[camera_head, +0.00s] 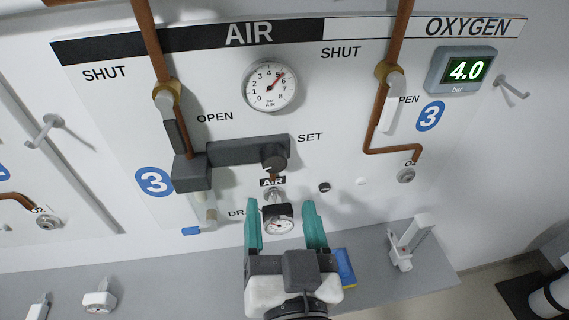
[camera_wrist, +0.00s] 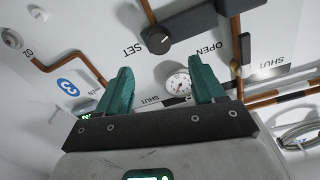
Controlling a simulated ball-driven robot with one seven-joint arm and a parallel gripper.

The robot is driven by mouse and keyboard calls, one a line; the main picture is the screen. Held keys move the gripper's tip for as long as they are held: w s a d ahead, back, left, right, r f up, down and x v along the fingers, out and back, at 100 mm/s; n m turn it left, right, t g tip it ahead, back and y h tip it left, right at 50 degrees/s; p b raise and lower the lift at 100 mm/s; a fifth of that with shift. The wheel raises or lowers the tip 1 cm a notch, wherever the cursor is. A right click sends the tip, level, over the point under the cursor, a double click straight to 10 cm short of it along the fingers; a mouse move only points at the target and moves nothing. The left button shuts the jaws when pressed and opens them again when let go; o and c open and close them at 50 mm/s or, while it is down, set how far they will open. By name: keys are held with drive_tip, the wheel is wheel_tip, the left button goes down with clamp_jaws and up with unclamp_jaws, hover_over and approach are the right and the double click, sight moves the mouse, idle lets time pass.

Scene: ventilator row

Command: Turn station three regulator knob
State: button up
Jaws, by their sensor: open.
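The station three regulator knob (camera_head: 273,157) is a dark round knob with a pale mark, at the right end of a grey block on the panel. It also shows in the wrist view (camera_wrist: 157,40), beyond my fingertips. My gripper (camera_head: 281,208) has two teal fingers, spread apart with nothing held. In the head view it is below the knob, apart from it. In the wrist view the gripper (camera_wrist: 161,72) frames the round air gauge (camera_wrist: 178,84) between its fingers. In the head view this air gauge (camera_head: 270,85) has its red needle near 5.
A small gauge (camera_head: 278,226) hangs below the AIR outlet, appearing between my fingers. An air valve lever (camera_head: 170,120) and copper pipes are left; an oxygen lever (camera_head: 391,104) is right. A grey shelf (camera_head: 200,262) carries a flowmeter (camera_head: 407,245) and a blue-yellow item (camera_head: 345,268).

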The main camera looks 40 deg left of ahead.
sight(275, 165)
drive_tip(key=p+x, duration=0.1)
drive_tip(key=x, duration=0.7)
drive_tip(key=shift+w+a+p, duration=0.25)
drive_tip(key=shift+w+p, duration=0.05)
drive_tip(key=shift+p, duration=0.05)
drive_tip(key=c, duration=1.1)
